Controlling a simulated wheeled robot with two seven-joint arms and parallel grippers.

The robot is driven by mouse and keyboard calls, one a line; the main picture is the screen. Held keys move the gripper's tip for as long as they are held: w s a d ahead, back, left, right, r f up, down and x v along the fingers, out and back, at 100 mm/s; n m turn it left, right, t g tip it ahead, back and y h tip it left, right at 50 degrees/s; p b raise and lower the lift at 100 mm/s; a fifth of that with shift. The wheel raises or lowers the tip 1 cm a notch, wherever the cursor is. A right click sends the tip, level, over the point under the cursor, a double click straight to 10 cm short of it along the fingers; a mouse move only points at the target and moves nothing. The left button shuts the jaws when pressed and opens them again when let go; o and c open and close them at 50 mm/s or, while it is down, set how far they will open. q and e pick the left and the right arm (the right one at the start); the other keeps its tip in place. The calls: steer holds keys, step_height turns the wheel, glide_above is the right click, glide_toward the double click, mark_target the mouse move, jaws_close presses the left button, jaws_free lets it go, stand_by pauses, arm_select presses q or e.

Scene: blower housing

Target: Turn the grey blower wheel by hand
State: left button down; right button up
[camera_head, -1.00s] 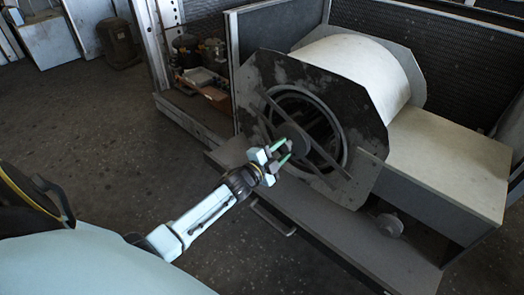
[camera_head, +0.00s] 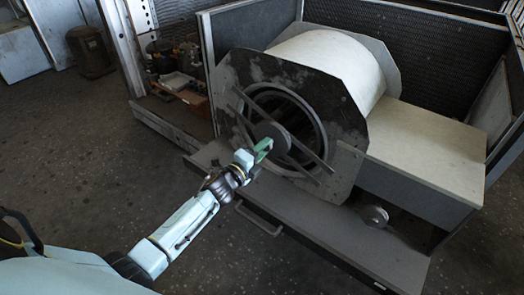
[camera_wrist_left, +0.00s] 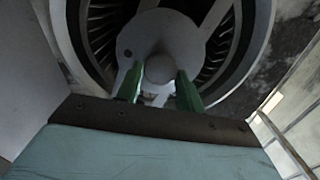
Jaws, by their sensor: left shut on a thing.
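The grey blower wheel (camera_head: 273,131) sits in the round opening of the dark blower housing (camera_head: 339,106), with a round hub in front and dark fins behind it. In the left wrist view the wheel's hub disc (camera_wrist_left: 150,35) faces me, with a stubby round shaft end in its middle. My left gripper (camera_head: 264,147) is at the hub, its green fingers shut on it. In the left wrist view my left gripper (camera_wrist_left: 158,88) has one finger on each side of the shaft end. The fingertips' exact contact is partly hidden. My right gripper is out of view.
Straight bars cross the housing opening close to the hub. A grey base ledge (camera_head: 330,225) with a handle lies below. A pale box top (camera_head: 430,150) is to the right, and mesh panels stand behind. Open floor (camera_head: 80,150) lies to the left.

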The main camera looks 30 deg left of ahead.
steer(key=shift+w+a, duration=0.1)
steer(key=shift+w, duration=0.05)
arm_select(q)
steer(key=c, duration=0.9)
jaws_free()
steer(key=s+p, duration=0.1)
steer(key=s, duration=0.3)
steer(key=s+a+p, duration=0.1)
steer(key=s, duration=0.3)
steer(key=s+a+p, duration=0.1)
steer(key=s, duration=0.4)
steer(key=shift+s, duration=0.1)
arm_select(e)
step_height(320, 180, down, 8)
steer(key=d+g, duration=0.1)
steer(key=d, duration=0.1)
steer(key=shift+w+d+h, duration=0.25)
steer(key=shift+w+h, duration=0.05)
